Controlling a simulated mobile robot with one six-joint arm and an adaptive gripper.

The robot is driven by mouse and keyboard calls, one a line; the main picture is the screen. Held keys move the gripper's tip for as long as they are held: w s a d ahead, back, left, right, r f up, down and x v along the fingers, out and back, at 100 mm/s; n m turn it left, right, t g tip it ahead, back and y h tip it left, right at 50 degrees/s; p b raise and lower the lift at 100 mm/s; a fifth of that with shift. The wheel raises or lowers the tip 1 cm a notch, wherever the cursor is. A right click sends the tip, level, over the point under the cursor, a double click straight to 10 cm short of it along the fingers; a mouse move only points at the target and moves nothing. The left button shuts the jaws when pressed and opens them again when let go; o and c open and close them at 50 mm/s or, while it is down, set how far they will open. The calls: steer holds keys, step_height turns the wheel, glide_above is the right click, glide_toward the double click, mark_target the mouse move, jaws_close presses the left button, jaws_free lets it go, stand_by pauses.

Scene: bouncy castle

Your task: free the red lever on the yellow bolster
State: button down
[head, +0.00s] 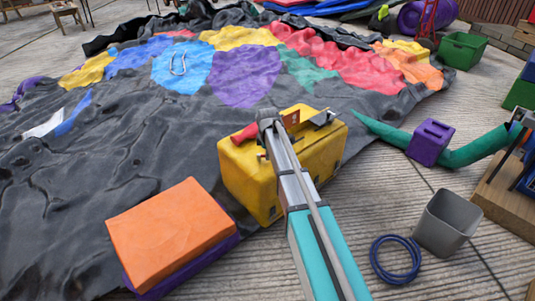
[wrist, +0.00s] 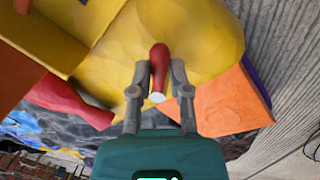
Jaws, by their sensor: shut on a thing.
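The yellow bolster (head: 236,170) is a block lying at the near edge of the spread castle, and it fills the upper part of the wrist view (wrist: 205,35). A red lever (wrist: 159,58) with a pale end sits against the bolster, between my two fingers. My gripper (wrist: 160,76) is shut on this lever, with one finger on each side. In the head view my gripper (head: 268,121) is over the bolster's top, and a red piece (head: 243,134) shows just left of it. The lever's attachment to the bolster cannot be made out.
An orange block (head: 170,230) on a purple one lies at the near left. A green tube (head: 470,152) with a purple block (head: 430,142), a grey bin (head: 447,222) and a blue hose coil (head: 376,260) are at right. Bare floor shows between bolster and bin.

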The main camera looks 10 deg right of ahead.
steer(key=m, duration=0.1)
steer(key=s+m, duration=0.1)
steer(key=m, duration=0.2)
steer(key=shift+s+a+h, duration=0.15)
steer(key=shift+a+h, duration=0.2)
steer(key=shift+h, duration=0.05)
steer(key=shift+s+a+m+g, duration=0.15)
steer(key=shift+m, duration=0.65)
steer(key=shift+s+a+m+g, duration=0.1)
steer(key=shift+a+m, duration=0.1)
steer(key=shift+m, duration=0.6)
steer(key=shift+s+a+m+g, duration=0.15)
steer(key=shift+m, duration=0.65)
steer(key=c, duration=0.6)
jaws_free()
steer(key=shift+w+d+n, duration=0.1)
steer(key=shift+n, duration=0.2)
